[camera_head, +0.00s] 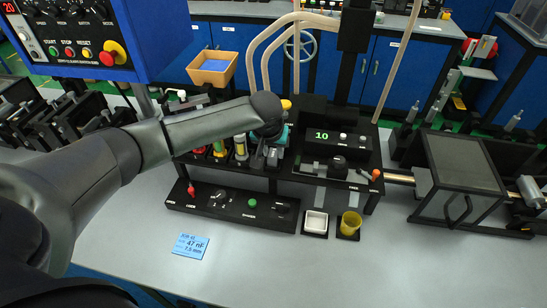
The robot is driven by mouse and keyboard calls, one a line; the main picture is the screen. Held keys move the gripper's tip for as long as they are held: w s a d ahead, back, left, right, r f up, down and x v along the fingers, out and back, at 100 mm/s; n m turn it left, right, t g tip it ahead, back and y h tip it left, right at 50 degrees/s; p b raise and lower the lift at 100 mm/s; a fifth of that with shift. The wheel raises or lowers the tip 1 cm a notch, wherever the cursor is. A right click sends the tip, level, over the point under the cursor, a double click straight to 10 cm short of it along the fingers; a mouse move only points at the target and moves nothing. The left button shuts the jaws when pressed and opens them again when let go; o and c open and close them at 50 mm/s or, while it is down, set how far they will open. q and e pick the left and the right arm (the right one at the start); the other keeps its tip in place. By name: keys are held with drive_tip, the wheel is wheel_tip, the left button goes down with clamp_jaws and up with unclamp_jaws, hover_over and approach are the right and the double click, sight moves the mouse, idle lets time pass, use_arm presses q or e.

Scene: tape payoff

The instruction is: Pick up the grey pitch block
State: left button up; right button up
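My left arm reaches in from the left, and its dark wrist hangs over the black machine bench (250,210). My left gripper (268,151) points down at the bench's upper deck, just right of a row of coloured pieces. It is small and partly covered by the wrist, so I cannot tell its finger opening. A small grey piece (272,158) shows right below it; I cannot tell whether this is the grey pitch block or a fingertip. A teal part (284,136) sits close behind. My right gripper is out of view.
Upright yellow-topped pieces (240,148) stand left of the gripper. A green "10" display (322,135) stands to the right. The front table (330,275) is clear.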

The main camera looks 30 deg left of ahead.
use_arm(q)
clamp_jaws()
drive_tip(key=shift+r, duration=0.1)
idle(0.4)
